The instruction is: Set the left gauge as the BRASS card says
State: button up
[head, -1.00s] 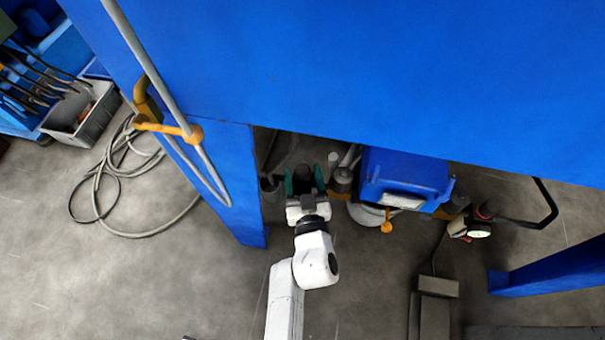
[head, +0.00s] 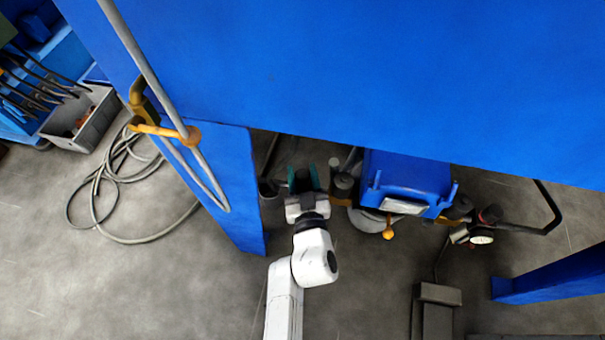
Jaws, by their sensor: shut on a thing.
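My gripper (head: 304,180) is in the head view, below the blue panel's lower edge, with its teal-edged fingers pointing away from me. It is shut on a small dark part (head: 303,181), which is mostly hidden between the fingers; I cannot tell what it is. A round gauge with a pale face (head: 481,238) is to the right of the blue box, apart from my gripper. Its reading is too small to tell. I cannot make out a left gauge or a BRASS card.
A large blue panel (head: 330,70) overhangs my gripper, with a blue leg (head: 215,190) to its left. A hose (head: 100,190) lies coiled on the floor at left.

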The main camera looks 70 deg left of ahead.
jog(key=shift+w+r+n+g+p, duration=0.1)
jog(key=shift+r+n+g+p, duration=0.3)
jog(key=shift+p, duration=0.85)
jog(key=shift+f+g+p, duration=0.15)
jog(key=shift+g+p, duration=0.25)
jog(key=shift+p, duration=0.05)
jog(key=shift+f+n+g+p, duration=0.15)
jog(key=shift+n+g+p, duration=0.1)
jog(key=shift+n+g, duration=0.5)
jog(key=shift+f+n+g+p, duration=0.2)
jog(key=shift+n+g, duration=0.25)
jog(key=shift+g, duration=0.6)
jog(key=o, duration=0.9)
jog(key=shift+r, duration=0.1)
jog(key=w+d+p, duration=0.1)
jog(key=d+p, duration=0.4)
jog(key=d, duration=0.5)
jog(key=shift+d, duration=0.4)
